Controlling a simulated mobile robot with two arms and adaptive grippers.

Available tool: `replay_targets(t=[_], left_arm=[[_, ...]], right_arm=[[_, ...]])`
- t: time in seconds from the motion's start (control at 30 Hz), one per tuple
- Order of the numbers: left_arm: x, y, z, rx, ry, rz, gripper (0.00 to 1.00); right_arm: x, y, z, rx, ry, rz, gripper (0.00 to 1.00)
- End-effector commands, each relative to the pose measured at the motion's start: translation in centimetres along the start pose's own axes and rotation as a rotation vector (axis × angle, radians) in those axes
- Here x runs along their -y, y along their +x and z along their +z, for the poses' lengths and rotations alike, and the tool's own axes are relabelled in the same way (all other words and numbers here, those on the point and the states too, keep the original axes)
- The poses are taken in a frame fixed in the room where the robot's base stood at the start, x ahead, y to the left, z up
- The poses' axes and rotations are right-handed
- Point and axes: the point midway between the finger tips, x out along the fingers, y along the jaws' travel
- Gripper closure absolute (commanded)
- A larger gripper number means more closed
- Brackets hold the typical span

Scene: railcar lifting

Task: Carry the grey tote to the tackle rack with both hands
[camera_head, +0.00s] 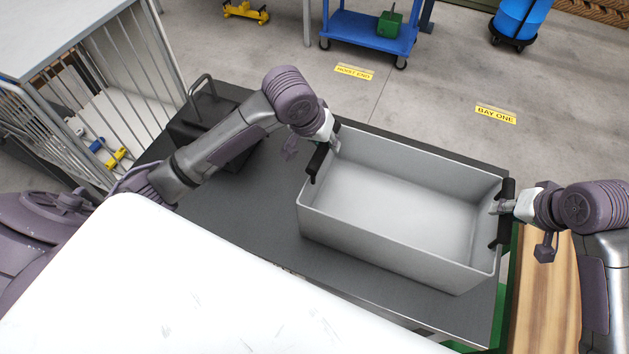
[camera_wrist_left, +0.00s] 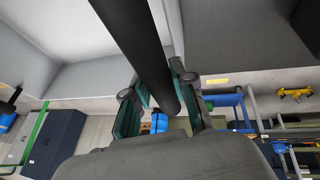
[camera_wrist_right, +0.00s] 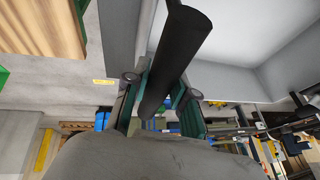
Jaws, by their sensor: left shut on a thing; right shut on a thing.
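The grey tote (camera_head: 395,262) is an open, empty rectangular box over the dark bench top (camera_head: 250,220) in the head view. It has a black bar handle at each short end. My left gripper (camera_head: 325,145) is shut on the left handle (camera_head: 317,163), and in the left wrist view its fingers (camera_wrist_left: 158,95) close around the black bar (camera_wrist_left: 135,40). My right gripper (camera_head: 503,207) is shut on the right handle (camera_head: 503,235), and the right wrist view shows its fingers (camera_wrist_right: 162,95) around that bar (camera_wrist_right: 178,50). I cannot tell whether the tote touches the bench. I cannot make out the tackle rack for certain.
A black object with a bar handle (camera_head: 205,120) stands on the bench left of the tote. A wire cage (camera_head: 115,60) stands at left. A blue cart (camera_head: 365,32) with a green item and a blue drum (camera_head: 520,18) stand behind. The concrete floor (camera_head: 430,95) between is clear.

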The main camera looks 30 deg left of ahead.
Motion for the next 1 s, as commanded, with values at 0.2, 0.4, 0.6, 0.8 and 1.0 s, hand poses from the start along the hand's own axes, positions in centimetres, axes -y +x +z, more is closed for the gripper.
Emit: replay_targets(t=[0.2, 0.4, 0.6, 0.8, 1.0], left_arm=[[0.2, 0.1, 0.0, 0.000, -0.001, -0.003, 0.50], [0.1, 0.1, 0.1, 0.000, 0.000, -0.001, 0.50], [0.1, -0.8, -0.1, -0.003, 0.000, -0.001, 0.50], [0.1, -4.5, -0.1, -0.005, 0.001, 0.000, 0.50], [0.1, -8.7, -0.1, -0.005, 0.001, -0.002, 0.50]], right_arm=[[-0.1, 0.1, 0.0, 0.000, 0.001, 0.003, 0.50], [-0.1, 0.1, 0.1, 0.000, 0.001, 0.001, 0.50], [-0.1, 0.1, 0.1, 0.000, 0.000, 0.001, 0.50], [0.0, 0.1, 0.1, 0.000, 0.000, 0.000, 0.50], [0.0, 0.1, 0.1, 0.000, 0.000, 0.000, 0.50]])
